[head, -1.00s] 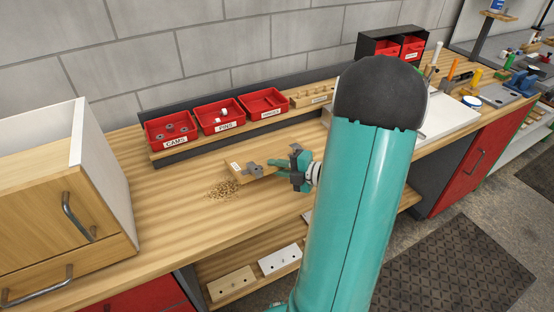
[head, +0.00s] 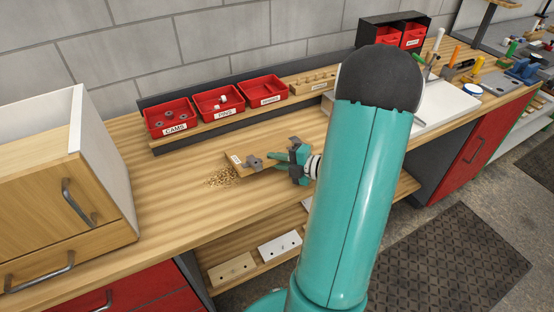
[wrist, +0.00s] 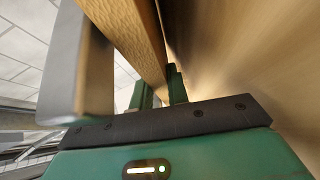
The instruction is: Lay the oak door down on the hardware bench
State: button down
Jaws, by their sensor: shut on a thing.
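The oak door (head: 262,148) is a small light wooden panel with a pale label and dark metal fittings. My gripper (head: 283,157) is shut on its right-hand edge and holds it over the middle of the hardware bench (head: 165,215). The door's broad face shows from above, somewhat tilted. In the wrist view the door's edge (wrist: 132,38) runs up from between my gripper's fingers (wrist: 158,90), close beside a wood-toned surface. Whether the door touches the bench is not clear.
Wood shavings (head: 224,178) lie left of the door. Red bins (head: 168,117) line the back of the bench. A white-sided cabinet (head: 105,185) stands at left, and a white panel (head: 445,105) lies at right. The bench front is clear.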

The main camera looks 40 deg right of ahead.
jog(key=shift+f, duration=0.1)
jog(key=c, duration=1.3)
grip_release()
jog(key=shift+o, duration=0.3)
jog(key=shift+f, duration=0.1)
jog(key=g, duration=0.1)
jog(key=g+h, duration=0.1)
jog(key=g, duration=0.1)
jog(key=shift+r, duration=0.4)
jog(key=g, duration=0.1)
jog(key=g+h, duration=0.1)
jog(key=g, duration=0.2)
jog(key=shift+s+d+r+g+h, duration=0.15)
jog(key=shift+s+r+g+h, duration=0.15)
jog(key=shift+g, duration=0.1)
jog(key=shift+f+g, duration=0.1)
jog(key=shift+g, duration=0.4)
jog(key=shift+s, duration=0.15)
jog(key=shift+s, duration=0.1)
